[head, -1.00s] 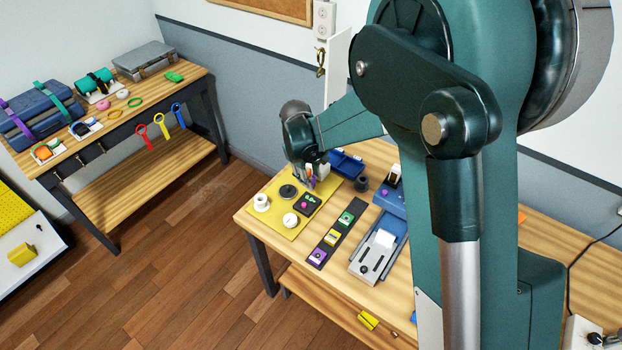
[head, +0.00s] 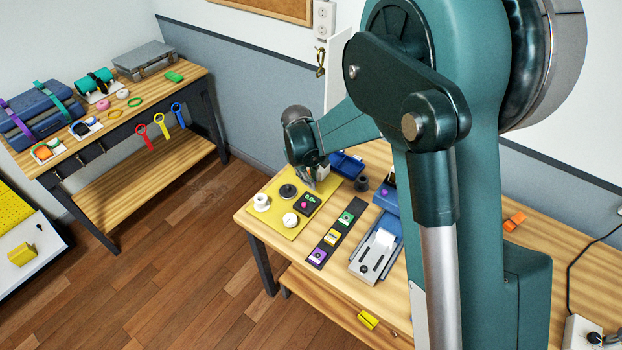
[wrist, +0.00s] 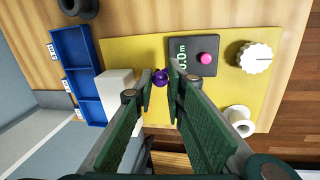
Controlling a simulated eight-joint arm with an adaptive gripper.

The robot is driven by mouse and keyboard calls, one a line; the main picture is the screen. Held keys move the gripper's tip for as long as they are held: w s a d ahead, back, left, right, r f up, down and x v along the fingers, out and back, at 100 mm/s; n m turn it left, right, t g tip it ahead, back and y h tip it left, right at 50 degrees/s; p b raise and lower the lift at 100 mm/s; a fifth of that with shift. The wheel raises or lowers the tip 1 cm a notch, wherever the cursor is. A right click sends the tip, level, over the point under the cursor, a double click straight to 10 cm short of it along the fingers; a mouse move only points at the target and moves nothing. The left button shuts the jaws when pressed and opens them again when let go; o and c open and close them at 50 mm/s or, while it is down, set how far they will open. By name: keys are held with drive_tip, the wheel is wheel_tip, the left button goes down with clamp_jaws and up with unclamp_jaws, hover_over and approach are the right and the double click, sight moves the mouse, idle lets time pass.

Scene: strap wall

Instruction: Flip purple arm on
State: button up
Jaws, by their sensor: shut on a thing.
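The purple arm shows in the wrist view as a round purple tip (wrist: 161,77) between my fingertips. Its stem is hidden, so I cannot tell which way it leans. A white block (wrist: 118,92) is beside it on the yellow board (wrist: 147,53). My gripper (wrist: 160,85) is shut on the purple tip, with a green finger on each side. In the head view my gripper (head: 321,172) is low over the far end of the board (head: 270,190), and the purple tip cannot be made out there.
A black box with a pink button (wrist: 206,58) sits close to my right finger in the wrist view. A white dial (wrist: 255,57) and white spool (wrist: 239,117) stand farther right. A blue tray (wrist: 75,70) lies left. A switch strip (head: 336,238) is nearer in the head view.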

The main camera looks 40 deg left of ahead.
drive_tip(key=shift+a, duration=0.1)
drive_tip(key=shift+s+a+f+m+h+b, duration=0.15)
drive_tip(key=shift+a+m+b, duration=0.25)
drive_tip(key=shift+m+b, duration=0.45)
drive_tip(key=shift+s+a+r+m+h+b, duration=0.1)
drive_tip(key=shift+a+m+h+b, duration=0.2)
drive_tip(key=shift+m+b, duration=0.5)
drive_tip(key=shift+w+a+m+g+h+b, duration=0.1)
drive_tip(key=shift+a+m+b, duration=0.2)
drive_tip(key=shift+m, duration=0.4)
drive_tip(key=shift+s+a+m+g+h+b, duration=0.1)
drive_tip(key=shift+a+m+b, duration=0.2)
drive_tip(key=shift+m, duration=0.35)
drive_tip(key=shift+w+a+m+g+h+b, duration=0.1)
drive_tip(key=shift+a+m+b, duration=0.2)
drive_tip(key=shift+m, duration=0.4)
drive_tip(key=o, duration=0.9)
drive_tip(key=shift+a, duration=0.1)
drive_tip(key=shift+r, duration=0.2)
drive_tip(key=v, duration=1.1)
drive_tip(key=shift+r, duration=0.35)
